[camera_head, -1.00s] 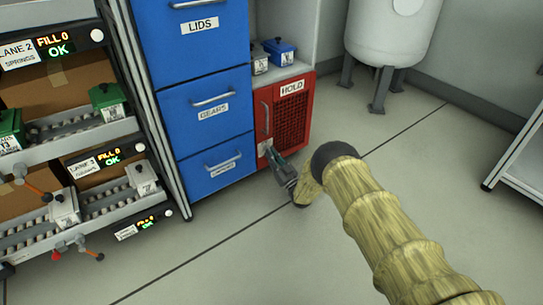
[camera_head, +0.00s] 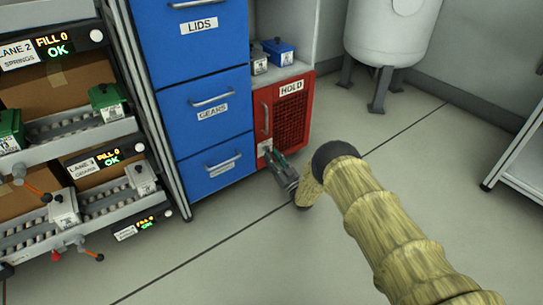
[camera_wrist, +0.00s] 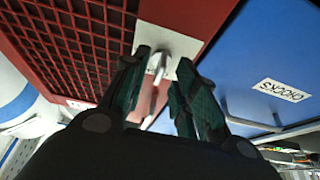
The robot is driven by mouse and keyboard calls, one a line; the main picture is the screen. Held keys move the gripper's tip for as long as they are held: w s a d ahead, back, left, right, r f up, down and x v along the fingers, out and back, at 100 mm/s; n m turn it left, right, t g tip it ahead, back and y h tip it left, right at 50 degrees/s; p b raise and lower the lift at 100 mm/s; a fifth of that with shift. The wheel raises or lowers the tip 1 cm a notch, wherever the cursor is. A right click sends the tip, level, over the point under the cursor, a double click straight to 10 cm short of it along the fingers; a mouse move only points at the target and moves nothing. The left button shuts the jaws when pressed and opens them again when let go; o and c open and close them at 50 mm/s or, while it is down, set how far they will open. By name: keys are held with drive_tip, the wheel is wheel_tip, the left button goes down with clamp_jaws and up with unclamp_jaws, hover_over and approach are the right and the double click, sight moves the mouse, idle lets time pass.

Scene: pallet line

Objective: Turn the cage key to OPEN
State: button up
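The red cage (camera_head: 283,112) marked HOLD stands low beside the blue drawers, its mesh door shut. A pale plate (camera_head: 264,147) sits at its lower left corner. In the wrist view the plate (camera_wrist: 170,40) carries a light metal key (camera_wrist: 156,66). My gripper (camera_head: 276,158) is at the plate. In the wrist view my gripper (camera_wrist: 162,62) is open, with a dark green finger on each side of the key and visible space to the right finger. The left finger is very near the key; contact cannot be told. No OPEN marking is readable.
Blue drawers (camera_head: 205,110) stand directly left of the cage; the CHOCKS drawer (camera_wrist: 265,60) is close to my gripper in the wrist view. A white tank (camera_head: 392,30) stands at the back right. The floor in front is clear.

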drive_tip(key=v, duration=1)
drive_tip(key=shift+s+d+f, duration=0.2)
drive_tip(key=shift+d, duration=0.1)
drive_tip(key=shift+r, duration=0.1)
